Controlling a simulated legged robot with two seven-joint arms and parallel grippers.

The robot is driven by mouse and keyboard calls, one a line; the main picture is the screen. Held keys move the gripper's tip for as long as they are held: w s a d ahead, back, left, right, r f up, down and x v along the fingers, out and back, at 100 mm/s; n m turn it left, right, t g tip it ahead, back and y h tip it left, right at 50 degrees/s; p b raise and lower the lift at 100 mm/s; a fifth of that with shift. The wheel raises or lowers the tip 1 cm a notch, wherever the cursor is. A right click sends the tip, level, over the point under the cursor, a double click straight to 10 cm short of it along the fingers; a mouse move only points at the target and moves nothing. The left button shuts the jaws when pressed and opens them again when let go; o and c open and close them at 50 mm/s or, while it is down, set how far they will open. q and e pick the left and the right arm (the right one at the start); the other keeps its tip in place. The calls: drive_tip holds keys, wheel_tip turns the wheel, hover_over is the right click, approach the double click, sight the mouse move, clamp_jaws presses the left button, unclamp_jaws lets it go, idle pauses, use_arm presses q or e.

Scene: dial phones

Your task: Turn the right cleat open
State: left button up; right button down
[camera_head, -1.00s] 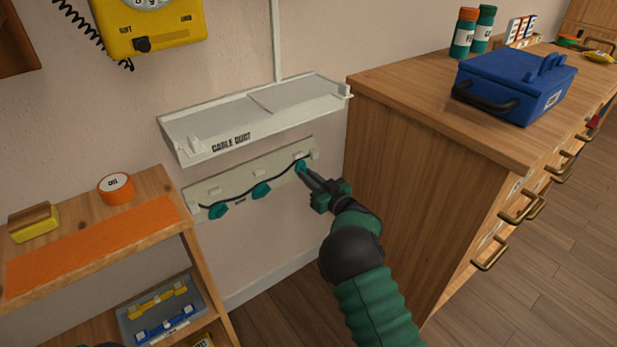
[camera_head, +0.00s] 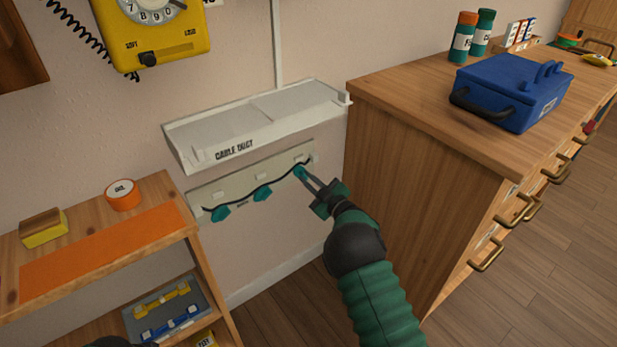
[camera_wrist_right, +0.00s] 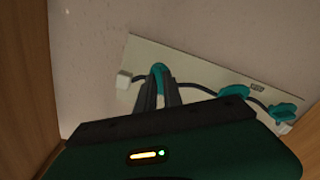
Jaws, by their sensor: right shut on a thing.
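A pale board (camera_head: 240,185) on the wall below the cable duct carries a black cable and three teal cleats. The right cleat (camera_head: 299,172) is at the board's right end; the middle cleat (camera_head: 262,193) and left cleat (camera_head: 221,212) sit along the cable. My right gripper (camera_head: 305,177) is shut on the right cleat. In the right wrist view the two dark fingers (camera_wrist_right: 160,88) hold the right cleat (camera_wrist_right: 158,70) between their tips, with the other cleats off to the right. The left gripper is not clearly seen; only a dark bit shows at the bottom edge.
The white cable duct tray (camera_head: 255,125) juts out just above the board. A wooden cabinet (camera_head: 420,190) stands close on the right, with a blue toolbox (camera_head: 512,92) on top. A wooden shelf (camera_head: 150,185) stands at the left. A yellow dial phone (camera_head: 150,38) hangs above.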

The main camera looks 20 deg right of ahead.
drive_tip(key=shift+s+a+f+n+p, duration=0.15)
drive_tip(key=shift+f+n, duration=0.1)
drive_tip(key=shift+n, duration=2.4)
drive_tip(key=shift+f+n+p, duration=0.15)
drive_tip(key=shift+f+n, duration=0.05)
drive_tip(key=shift+n, duration=2.5)
drive_tip(key=shift+s+a+f+n+p, duration=0.15)
drive_tip(key=shift+f+n, duration=0.1)
drive_tip(key=shift+n, duration=2.4)
drive_tip(key=shift+w+d+n, duration=0.1)
drive_tip(key=shift+n, duration=0.2)
drive_tip(key=c, duration=1.5)
unclamp_jaws()
drive_tip(key=shift+r, duration=0.2)
drive_tip(key=shift+d, duration=0.1)
